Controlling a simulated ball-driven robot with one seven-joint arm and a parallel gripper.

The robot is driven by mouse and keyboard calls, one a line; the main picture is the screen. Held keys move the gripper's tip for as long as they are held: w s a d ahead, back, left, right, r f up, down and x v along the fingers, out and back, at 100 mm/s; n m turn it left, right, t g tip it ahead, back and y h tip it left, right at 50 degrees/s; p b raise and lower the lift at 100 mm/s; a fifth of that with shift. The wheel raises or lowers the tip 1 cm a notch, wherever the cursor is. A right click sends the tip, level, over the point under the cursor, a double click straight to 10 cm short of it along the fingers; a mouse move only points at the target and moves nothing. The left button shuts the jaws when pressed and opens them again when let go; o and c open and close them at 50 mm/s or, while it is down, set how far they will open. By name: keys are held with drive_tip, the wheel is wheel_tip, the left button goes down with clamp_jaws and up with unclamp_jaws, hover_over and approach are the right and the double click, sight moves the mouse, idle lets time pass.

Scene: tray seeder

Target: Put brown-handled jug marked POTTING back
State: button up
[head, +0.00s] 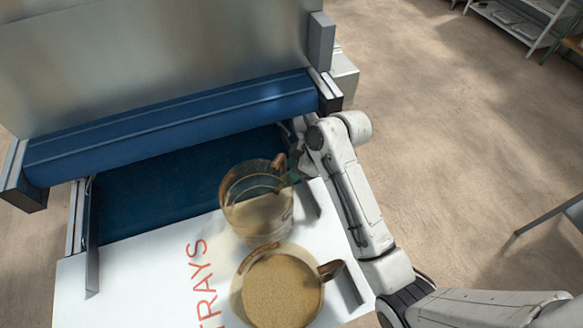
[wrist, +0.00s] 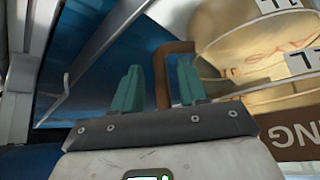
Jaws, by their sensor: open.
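A clear, tan-tinted jug (head: 258,207) with a brown handle (head: 279,161) stands on the white surface near the blue belt. My gripper (head: 293,177) is at its handle side, partly hidden behind the jug and handle in the head view. In the wrist view the green fingertips (wrist: 160,86) are apart, with the brown handle (wrist: 163,72) showing between them. The jug body (wrist: 255,40) fills the upper right there. A brown band (wrist: 297,135) shows upside-down letters ending in ING; the rest of the word is cut off.
A second brown-handled jug, full of tan grainy material (head: 282,287), stands just in front of the first. The white board (head: 130,275) carries red letters TRAYS and is clear on its left. The blue roller (head: 170,125) and metal panel (head: 150,50) stand behind.

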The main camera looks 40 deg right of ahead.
drive_tip(key=shift+r, duration=0.1)
drive_tip(key=v, duration=1.2)
